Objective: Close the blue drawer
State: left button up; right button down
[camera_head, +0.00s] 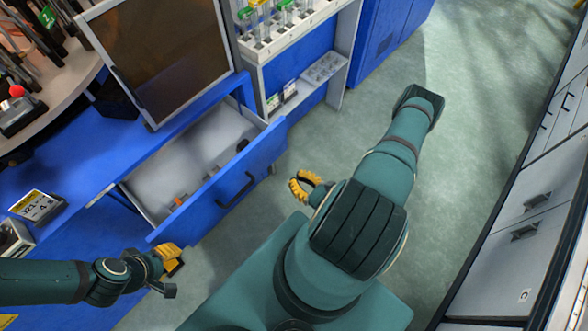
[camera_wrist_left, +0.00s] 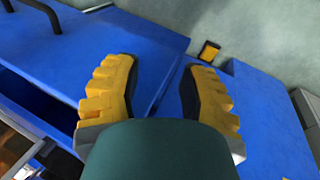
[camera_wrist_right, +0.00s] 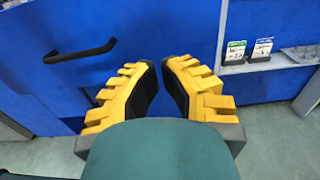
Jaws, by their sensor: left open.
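The blue drawer (camera_head: 225,182) stands pulled out from the blue desk, its inside showing. A dark handle (camera_head: 236,190) is on its front; the handle also shows in the right wrist view (camera_wrist_right: 80,52). A few small items lie in the drawer. My left gripper (camera_head: 176,262) is open and empty near the left end of the drawer front; in the left wrist view its yellow fingers (camera_wrist_left: 158,85) are apart over blue panels. My right gripper (camera_head: 308,184) is in front of the drawer's right end, apart from it. Its fingers (camera_wrist_right: 161,75) are spread, with nothing between them.
A dark screen (camera_head: 165,55) stands on the blue desk (camera_head: 85,155). A white shelf with a tube rack (camera_head: 285,32) is behind the drawer's right end. Grey cabinets (camera_head: 510,240) line the right side. The green floor (camera_head: 460,110) between is clear.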

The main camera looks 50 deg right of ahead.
aim_at(265, 154)
jog(key=w, duration=0.3)
jog(key=w+b, duration=0.1)
jog(key=w, duration=0.7)
jog(key=shift+w+a, duration=0.25)
pick_arm(q)
jog(key=shift+w+f, duration=0.2)
jog(key=shift+f, duration=0.65)
